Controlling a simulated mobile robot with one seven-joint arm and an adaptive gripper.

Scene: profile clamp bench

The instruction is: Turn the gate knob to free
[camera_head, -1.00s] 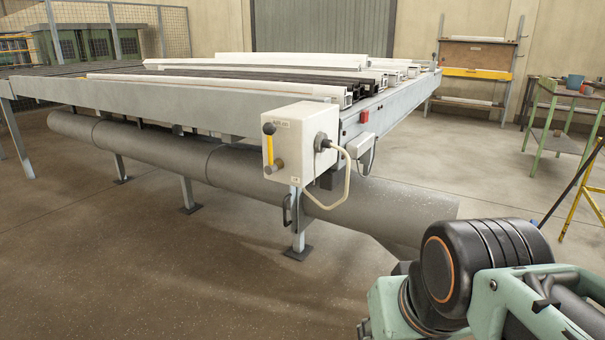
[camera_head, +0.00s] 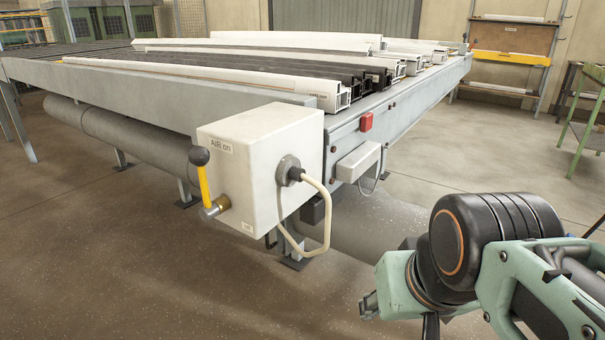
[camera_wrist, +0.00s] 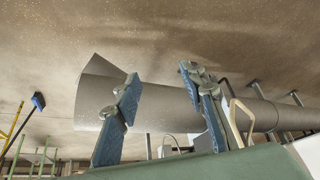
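No knob marked as a gate knob can be made out. A white control box (camera_head: 262,165) hangs at the near corner of the bench, with a label that seems to read "AIR on". On its front a yellow lever (camera_head: 204,185) with a black ball end (camera_head: 199,156) stands nearly upright on a metal valve stub. My gripper shows in the wrist view (camera_wrist: 160,78) with its two fingers wide apart and nothing between them. In the head view my arm is at the lower right, apart from the box.
A pale cable (camera_head: 327,215) loops from the box's right side. The bench (camera_head: 400,105) carries white and dark profiles (camera_head: 345,98). A large grey pipe (camera_head: 130,135) runs beneath. Floor in front is clear.

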